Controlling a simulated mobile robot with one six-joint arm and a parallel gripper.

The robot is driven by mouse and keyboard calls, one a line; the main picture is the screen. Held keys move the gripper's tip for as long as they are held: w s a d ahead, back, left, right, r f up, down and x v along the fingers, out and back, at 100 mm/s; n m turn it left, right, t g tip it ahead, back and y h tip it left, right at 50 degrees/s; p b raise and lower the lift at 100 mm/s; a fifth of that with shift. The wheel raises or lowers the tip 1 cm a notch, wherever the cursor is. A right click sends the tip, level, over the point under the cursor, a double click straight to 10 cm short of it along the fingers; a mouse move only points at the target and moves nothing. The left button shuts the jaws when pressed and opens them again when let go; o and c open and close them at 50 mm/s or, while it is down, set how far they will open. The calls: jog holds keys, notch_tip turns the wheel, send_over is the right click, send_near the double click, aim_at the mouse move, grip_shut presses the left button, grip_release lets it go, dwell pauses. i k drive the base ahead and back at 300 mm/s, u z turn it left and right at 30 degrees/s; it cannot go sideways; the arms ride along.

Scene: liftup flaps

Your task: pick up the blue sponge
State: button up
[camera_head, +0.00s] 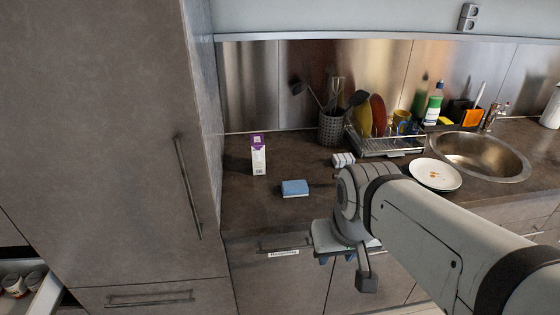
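The blue sponge (295,188) lies flat on the dark countertop (258,208), near its front edge and left of my arm. My gripper (345,258) hangs in front of the counter, to the right of the sponge and nearer to the camera. It is apart from the sponge.
A white and purple carton (258,155) stands behind the sponge. A striped item (343,160), a utensil holder (333,128), a dish rack (388,146), a plate (436,174) and a sink (480,155) are to the right. A tall cabinet (110,130) bounds the left.

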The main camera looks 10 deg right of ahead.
aim_at(299, 188)
jog(key=z, duration=0.05)
jog(key=i, duration=1)
jog(key=u, duration=0.05)
